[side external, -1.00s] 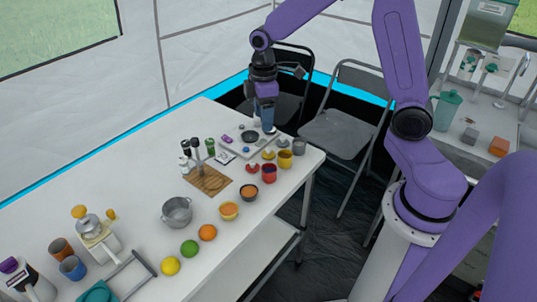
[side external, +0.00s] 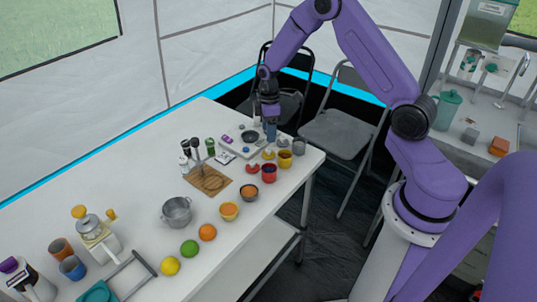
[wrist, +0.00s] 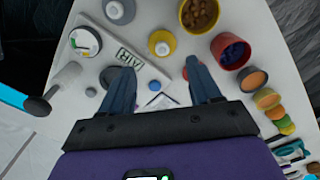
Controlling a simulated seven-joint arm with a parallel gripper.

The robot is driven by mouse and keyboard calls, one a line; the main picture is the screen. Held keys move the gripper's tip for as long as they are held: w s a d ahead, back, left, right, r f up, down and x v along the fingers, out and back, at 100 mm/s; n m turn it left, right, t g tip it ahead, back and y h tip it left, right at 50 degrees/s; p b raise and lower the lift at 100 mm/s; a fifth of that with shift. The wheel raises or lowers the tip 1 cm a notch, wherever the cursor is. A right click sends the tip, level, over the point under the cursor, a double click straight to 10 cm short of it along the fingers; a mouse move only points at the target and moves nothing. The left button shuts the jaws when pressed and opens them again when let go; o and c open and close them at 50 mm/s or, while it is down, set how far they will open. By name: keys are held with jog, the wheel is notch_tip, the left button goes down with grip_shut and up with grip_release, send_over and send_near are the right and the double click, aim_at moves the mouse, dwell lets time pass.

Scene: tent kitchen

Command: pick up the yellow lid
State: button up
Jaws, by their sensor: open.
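The yellow lid (wrist: 162,43), a small round piece with a pale knob, lies on the white table just beyond my fingertips in the wrist view. In the side external view it is the small yellow shape (side external: 268,154) beside the yellow cup, below and in front of my gripper. My gripper (wrist: 160,76) is open and empty, pointing down, with its two fingers apart. In the side external view my gripper (side external: 268,127) hangs above the far end of the table, over the edge of a pale tray.
A yellow cup (wrist: 200,14) and a red cup (wrist: 230,52) stand close to the lid. The pale tray (wrist: 135,62) carries small items. A wooden board (side external: 207,181) and a pot (side external: 177,213) are farther along the table.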

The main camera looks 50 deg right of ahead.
aim_at(269, 149)
jog(key=shift+s+a+f, duration=0.1)
jog(key=shift+f, duration=2)
jog(key=shift+s+a+f, duration=0.1)
jog(key=shift+f, duration=2)
jog(key=shift+c, duration=0.4)
jog(key=c, duration=0.7)
